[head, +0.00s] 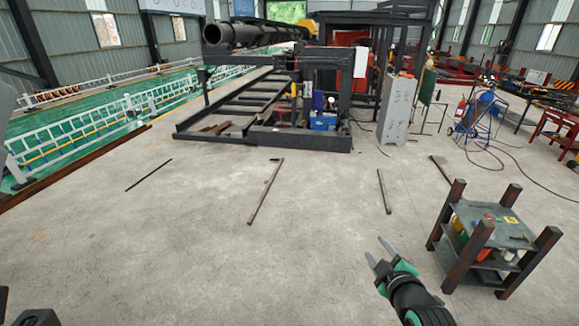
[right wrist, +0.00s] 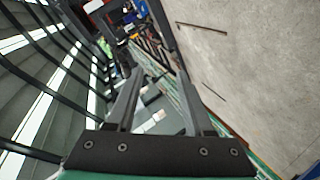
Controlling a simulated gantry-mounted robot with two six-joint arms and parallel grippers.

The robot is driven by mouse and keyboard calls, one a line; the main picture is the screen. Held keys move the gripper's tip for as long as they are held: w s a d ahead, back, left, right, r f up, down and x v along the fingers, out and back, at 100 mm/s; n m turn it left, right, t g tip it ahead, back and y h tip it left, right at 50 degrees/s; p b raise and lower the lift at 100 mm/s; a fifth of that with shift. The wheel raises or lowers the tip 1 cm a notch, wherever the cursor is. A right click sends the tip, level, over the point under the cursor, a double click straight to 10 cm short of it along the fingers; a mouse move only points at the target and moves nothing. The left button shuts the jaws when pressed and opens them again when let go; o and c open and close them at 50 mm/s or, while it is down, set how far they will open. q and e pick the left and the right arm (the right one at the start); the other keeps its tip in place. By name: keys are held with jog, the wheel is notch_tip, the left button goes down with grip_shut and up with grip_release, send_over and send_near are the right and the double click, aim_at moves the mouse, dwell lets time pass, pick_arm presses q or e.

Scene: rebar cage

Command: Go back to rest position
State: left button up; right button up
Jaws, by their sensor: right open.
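My right gripper (head: 379,252) is in the lower right of the head view, above the bare concrete floor. Its two fingers are apart and nothing is between them. In the right wrist view the two fingers of this gripper (right wrist: 156,95) are also spread and empty, with a blurred, tilted view of the hall behind. My left gripper does not show; only dark parts, which I cannot identify, are at the bottom left corner of the head view.
A dark shelf cart (head: 480,243) with items stands right of my right gripper. Several bars, including one rod (head: 265,192), lie on the floor. A steel frame (head: 250,110) and a grey cabinet (head: 396,108) stand farther back. The near middle floor (head: 200,260) is clear.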

jog(key=s+a+r+m+t+y, duration=0.1)
jog(key=s+a+r+t, duration=0.15)
jog(key=r, duration=0.75)
jog(key=s+a+r+m+t, duration=0.1)
jog(key=s+a+r+t, duration=0.15)
jog(key=r, duration=0.75)
jog(key=s+a+r+m+t+y, duration=0.1)
jog(key=s+r+t, duration=0.2)
jog(key=r, duration=0.6)
jog(key=s+r+m+t, duration=0.5)
jog(key=s+r+m, duration=0.2)
jog(key=s+r, duration=0.6)
jog(key=s, duration=0.3)
jog(key=shift+r+t, duration=0.15)
jog(key=shift+t, duration=0.15)
